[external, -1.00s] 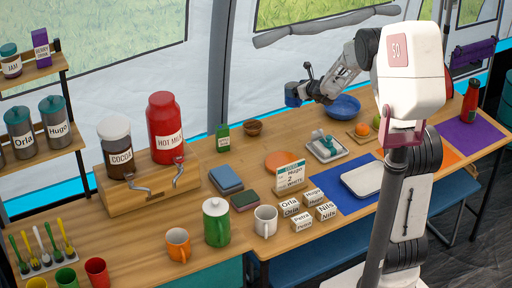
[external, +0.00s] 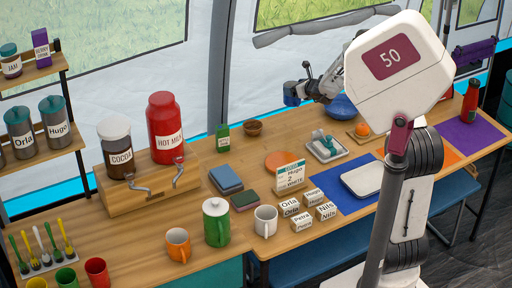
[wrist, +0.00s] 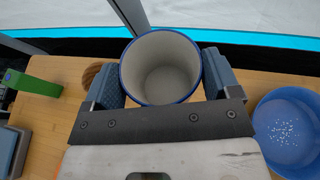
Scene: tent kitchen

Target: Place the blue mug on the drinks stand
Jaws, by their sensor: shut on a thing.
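The blue mug (wrist: 160,66) is between the two fingers of my gripper (wrist: 162,80) in the wrist view. Its rim is blue, its inside is pale and empty, and its opening faces the camera. In the external view the blue mug (external: 291,94) shows small at the tip of my gripper (external: 297,92), above the back of the table. A wooden stand (external: 150,192) carrying the cocoa and hot milk jars is at the left of the table, well away from the mug; I take it as the drinks stand.
A blue bowl (external: 342,107) is right of my gripper; it also shows in the wrist view (wrist: 290,140). A green carton (external: 222,138) and a brown bowl (external: 253,128) lie between gripper and stand. A green jug (external: 216,222), orange mug (external: 178,245) and white mug (external: 265,221) stand in front.

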